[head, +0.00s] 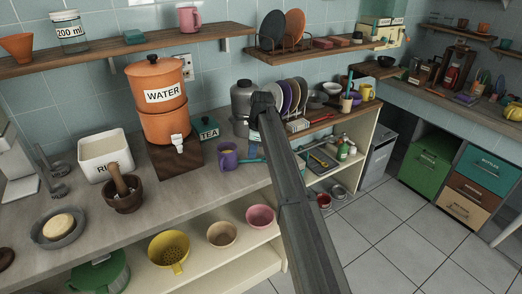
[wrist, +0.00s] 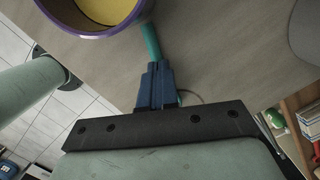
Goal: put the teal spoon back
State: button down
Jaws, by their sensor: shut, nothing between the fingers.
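The teal spoon (wrist: 152,42) shows in the wrist view as a short teal length on the counter, just beyond my fingertips and beside the purple mug. Its near end is hidden by my fingers. The purple mug (head: 228,158) has a yellow inside and stands on the counter; its rim also shows in the wrist view (wrist: 65,18). My gripper (wrist: 155,67) is shut and empty, its blue fingers pointing at the spoon.
An orange water dispenser (head: 158,100) and a teal tea box (head: 207,128) stand behind the mug. A grey canister (head: 242,98) and a plate rack (head: 291,98) are behind my arm. A cup with utensils (head: 346,103) stands farther right.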

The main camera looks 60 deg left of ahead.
aim_at(264, 159)
jog(key=shift+d+f, duration=0.1)
jog(key=shift+f, duration=0.4)
jog(key=shift+f, duration=0.1)
jog(key=shift+w+d, duration=0.1)
jog(key=w+d, duration=0.1)
jog(key=w, duration=0.1)
jog(key=w+d, duration=0.1)
jog(key=shift+w+d+f, duration=0.1)
jog(key=shift+w+d, duration=0.1)
jog(key=shift+w, duration=0.25)
jog(key=shift+a+r, duration=0.1)
jog(key=shift+r, duration=0.6)
jog(key=w+d, duration=0.2)
jog(key=w, duration=0.1)
jog(key=w+d, duration=0.2)
jog(key=w, duration=0.2)
jog(key=w+d, duration=0.2)
jog(key=w, duration=0.1)
jog(key=shift+w+d+r, duration=0.1)
jog(key=shift+w+r, duration=0.05)
